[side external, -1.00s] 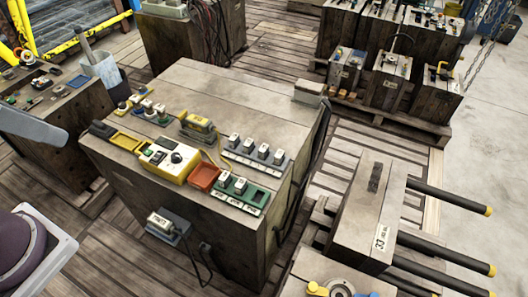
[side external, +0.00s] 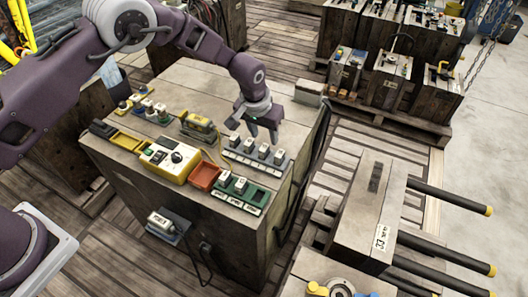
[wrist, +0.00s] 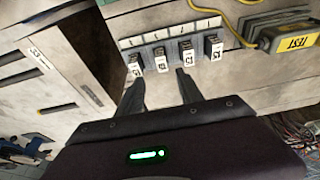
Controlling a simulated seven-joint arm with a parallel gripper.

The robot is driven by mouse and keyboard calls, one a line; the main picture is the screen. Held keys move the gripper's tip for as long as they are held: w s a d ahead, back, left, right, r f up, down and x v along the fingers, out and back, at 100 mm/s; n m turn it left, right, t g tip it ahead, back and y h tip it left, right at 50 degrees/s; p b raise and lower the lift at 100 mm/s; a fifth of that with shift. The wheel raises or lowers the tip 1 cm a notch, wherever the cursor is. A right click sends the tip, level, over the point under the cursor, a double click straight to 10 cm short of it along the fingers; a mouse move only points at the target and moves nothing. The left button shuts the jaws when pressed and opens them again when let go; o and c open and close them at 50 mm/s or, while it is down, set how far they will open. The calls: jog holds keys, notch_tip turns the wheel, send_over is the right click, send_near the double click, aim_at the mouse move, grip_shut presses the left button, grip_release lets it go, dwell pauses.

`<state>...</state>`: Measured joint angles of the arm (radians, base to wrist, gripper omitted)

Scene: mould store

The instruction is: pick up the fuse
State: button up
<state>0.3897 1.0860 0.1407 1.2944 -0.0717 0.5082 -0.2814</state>
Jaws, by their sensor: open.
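Several small fuses with white labelled faces stand in a row in a grey rack (side external: 254,165) on the wooden block; one fuse (side external: 264,151) is near the row's middle. In the wrist view, a fuse (wrist: 161,60) in the grey rack (wrist: 170,38) appears between and beyond my fingertips. My gripper (side external: 256,131) is open and empty, pointing down above and behind this row. Its two fingers also show in the wrist view (wrist: 161,80), apart from the fuses. Which fuse is meant cannot be told.
A green rack (side external: 256,198) with more fuses stands in front, beside an orange-red tray (side external: 205,176) and a yellow meter (side external: 166,159). A yellow-labelled tester (wrist: 292,40) with a yellow cable lies beside the grey rack.

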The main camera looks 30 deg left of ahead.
aim_at(264, 148)
jog(key=x, duration=0.3)
jog(key=s+x, duration=0.1)
jog(key=x, duration=0.1)
jog(key=shift+a+f, duration=0.25)
jog(key=shift+f, duration=0.25)
jog(key=shift+w+f, duration=0.15)
jog(key=shift+f, duration=0.35)
grip_shut()
